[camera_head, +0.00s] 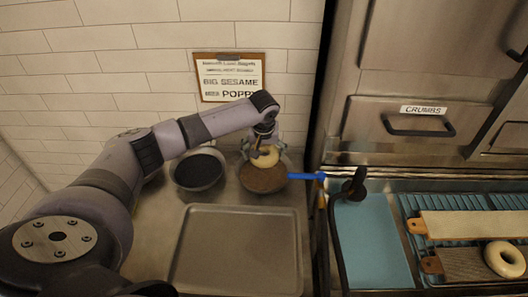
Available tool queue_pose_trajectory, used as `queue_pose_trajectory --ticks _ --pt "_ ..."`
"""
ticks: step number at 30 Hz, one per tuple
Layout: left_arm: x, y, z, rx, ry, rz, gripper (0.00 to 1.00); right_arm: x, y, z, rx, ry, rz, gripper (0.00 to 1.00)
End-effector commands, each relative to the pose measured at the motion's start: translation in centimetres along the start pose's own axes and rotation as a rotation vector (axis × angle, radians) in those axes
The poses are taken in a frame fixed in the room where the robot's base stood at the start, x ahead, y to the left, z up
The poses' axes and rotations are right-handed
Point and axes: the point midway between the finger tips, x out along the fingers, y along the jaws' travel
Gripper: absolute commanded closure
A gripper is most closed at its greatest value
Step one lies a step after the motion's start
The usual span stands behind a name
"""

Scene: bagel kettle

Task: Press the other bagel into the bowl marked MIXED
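My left gripper (259,149) reaches from the left over a bowl of brown seeds (262,181). It appears shut on a pale bagel (267,158), which is at the far side of that bowl. I cannot tell whether the bagel touches the seeds. A bowl of black seeds (198,172) stands to its left, and another bowl edge is partly hidden behind my arm. I can read no MIXED mark on any bowl. Another pale bagel (503,258) lies on a board at the lower right. My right gripper is not in view.
An empty metal tray (240,250) lies in front of the bowls. A blue handle (305,176) sticks out right of the brown-seed bowl. A clipboard sign (230,78) is on the tiled wall. Right are a blue-lined basin (372,245), boards (475,225) and a CRUMBS drawer (415,127).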

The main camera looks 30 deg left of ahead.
Motion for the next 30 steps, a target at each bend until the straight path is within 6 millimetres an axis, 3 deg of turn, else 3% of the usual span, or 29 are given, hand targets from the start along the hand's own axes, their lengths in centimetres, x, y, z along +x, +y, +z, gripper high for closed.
queue_pose_trajectory --ticks 1,5,9,15,21,30 --pt "1.2 0.0 0.3 0.000 0.002 0.000 0.45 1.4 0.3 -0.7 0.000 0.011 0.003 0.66" --pt "2.6 0.0 0.7 0.000 0.002 0.000 0.45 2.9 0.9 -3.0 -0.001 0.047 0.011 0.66" --pt "3.7 0.1 1.1 0.001 -0.001 0.000 0.45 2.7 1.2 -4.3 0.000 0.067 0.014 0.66" --pt "5.6 0.0 1.6 0.000 0.000 0.001 0.45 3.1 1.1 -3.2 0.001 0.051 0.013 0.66" --pt "6.1 0.0 1.6 0.000 0.001 0.000 0.45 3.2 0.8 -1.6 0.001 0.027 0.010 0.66" --pt "6.1 0.0 1.6 0.000 0.001 0.000 0.45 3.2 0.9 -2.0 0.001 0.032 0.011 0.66"
